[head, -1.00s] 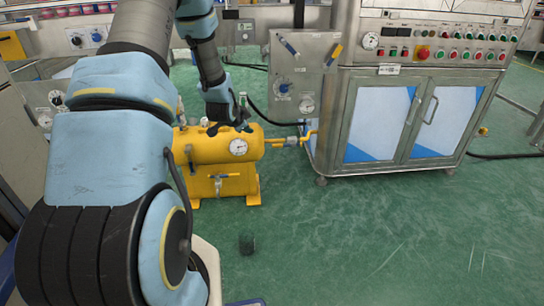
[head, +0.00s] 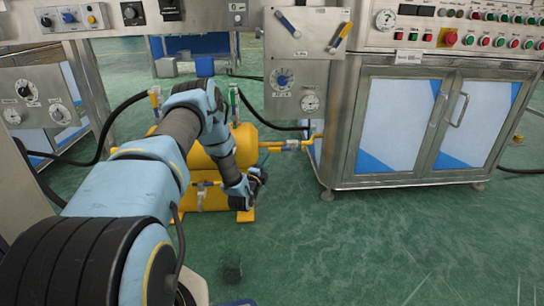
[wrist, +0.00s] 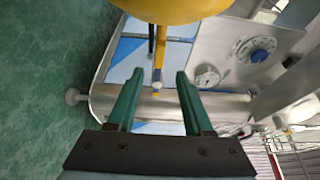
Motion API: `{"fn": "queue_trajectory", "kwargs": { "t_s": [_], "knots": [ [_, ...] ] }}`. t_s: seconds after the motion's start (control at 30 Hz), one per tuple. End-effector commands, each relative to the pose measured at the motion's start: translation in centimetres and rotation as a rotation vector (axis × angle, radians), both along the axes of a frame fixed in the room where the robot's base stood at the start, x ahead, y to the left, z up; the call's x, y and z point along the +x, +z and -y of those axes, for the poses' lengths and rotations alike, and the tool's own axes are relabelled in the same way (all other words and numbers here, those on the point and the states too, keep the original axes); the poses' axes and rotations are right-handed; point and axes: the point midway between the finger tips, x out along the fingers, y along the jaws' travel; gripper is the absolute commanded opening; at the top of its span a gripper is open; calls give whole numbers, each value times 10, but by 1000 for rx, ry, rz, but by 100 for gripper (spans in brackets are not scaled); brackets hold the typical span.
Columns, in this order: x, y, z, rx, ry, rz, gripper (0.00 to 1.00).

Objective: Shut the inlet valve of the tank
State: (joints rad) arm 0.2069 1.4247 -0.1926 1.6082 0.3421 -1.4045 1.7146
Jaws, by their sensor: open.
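The yellow tank (head: 203,158) stands on the floor in the head view, partly hidden behind my arm. A yellow pipe with a grey fitting (head: 292,145) runs from its right side to the steel cabinet. A small valve (head: 202,194) shows on the tank's lower front; its handle is not clear. My gripper (head: 258,178) is low at the tank's right front, below the pipe. In the wrist view my gripper (wrist: 159,72) has its green fingers apart with nothing held. The tank (wrist: 175,8) is at the top, and a yellow pipe or handle (wrist: 158,58) with a pale end lies between the fingers in the picture; contact cannot be told.
The steel cabinet (head: 345,160) with its control panel stands to the right. A dial panel (head: 296,62) hangs above the pipe. Black hoses cross behind the tank, and another panel (head: 38,95) is at left. The green floor in front is clear.

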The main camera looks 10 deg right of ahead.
Motion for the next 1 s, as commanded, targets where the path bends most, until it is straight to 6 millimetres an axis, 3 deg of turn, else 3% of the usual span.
{"fn": "queue_trajectory", "kwargs": {
  "t_s": [0.2, 0.43, 0.87, 1.0],
  "knots": [
    [36, -3, 23, -2, 1, 2, 51],
    [62, -3, 40, 0, 0, -1, 51],
    [71, 0, 46, 0, 1, -2, 51],
    [71, 0, 46, 0, 1, -2, 37]
  ]
}}
